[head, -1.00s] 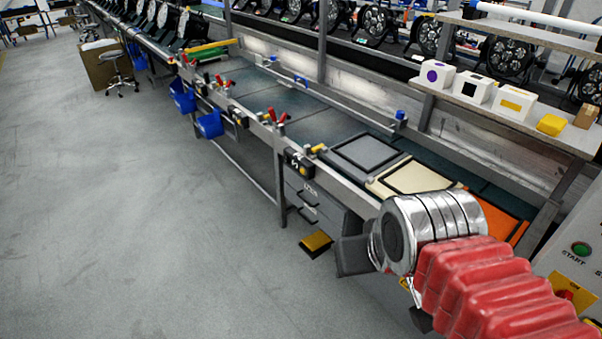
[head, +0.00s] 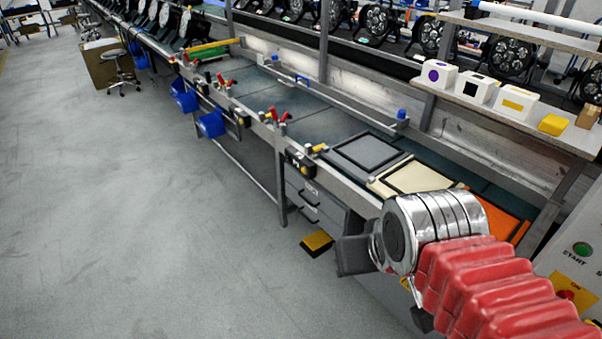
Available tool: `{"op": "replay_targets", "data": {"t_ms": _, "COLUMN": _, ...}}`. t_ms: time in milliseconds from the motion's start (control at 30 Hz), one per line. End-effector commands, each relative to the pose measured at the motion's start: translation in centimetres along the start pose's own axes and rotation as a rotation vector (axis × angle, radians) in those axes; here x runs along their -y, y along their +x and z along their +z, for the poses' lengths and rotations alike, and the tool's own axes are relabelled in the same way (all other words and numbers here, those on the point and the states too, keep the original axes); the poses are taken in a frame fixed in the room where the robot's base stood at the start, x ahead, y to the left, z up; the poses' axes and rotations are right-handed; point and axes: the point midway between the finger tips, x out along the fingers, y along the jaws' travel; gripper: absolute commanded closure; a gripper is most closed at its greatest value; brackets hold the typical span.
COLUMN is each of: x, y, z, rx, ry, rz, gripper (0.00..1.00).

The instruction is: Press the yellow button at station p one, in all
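A black control box (head: 299,162) with light markings and small yellowish parts sits on the front rail of the bench; its station label is too small to read. A similar dark box (head: 240,118) sits farther along the rail. I cannot tell which station is p one. My gripper (head: 358,255) shows only as dark grey parts beyond the silver wrist, in front of the bench at lower right. It is apart from the control boxes in the picture. Its fingertips are partly hidden by the wrist, and I see nothing held in it.
Grey, cream and orange panels lie on the bench (head: 325,128). A black and yellow pedal (head: 317,242) lies on the floor below. Marked white boxes (head: 475,87) stand on the shelf. A panel with a green START button (head: 581,249) is at right. The floor at left is clear.

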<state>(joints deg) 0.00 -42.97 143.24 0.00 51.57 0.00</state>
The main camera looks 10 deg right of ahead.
Motion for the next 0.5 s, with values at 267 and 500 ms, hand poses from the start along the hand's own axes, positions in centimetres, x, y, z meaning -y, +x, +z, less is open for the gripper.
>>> {"op": "replay_targets", "data": {"t_ms": 267, "x": 0.00, "y": 0.00, "z": 0.00, "rx": 0.000, "ry": 0.000, "rz": 0.000, "gripper": 0.90}}
{"op": "replay_targets", "data": {"t_ms": 500, "x": 0.00, "y": 0.00, "z": 0.00, "rx": 0.000, "ry": 0.000, "rz": 0.000, "gripper": 1.00}}
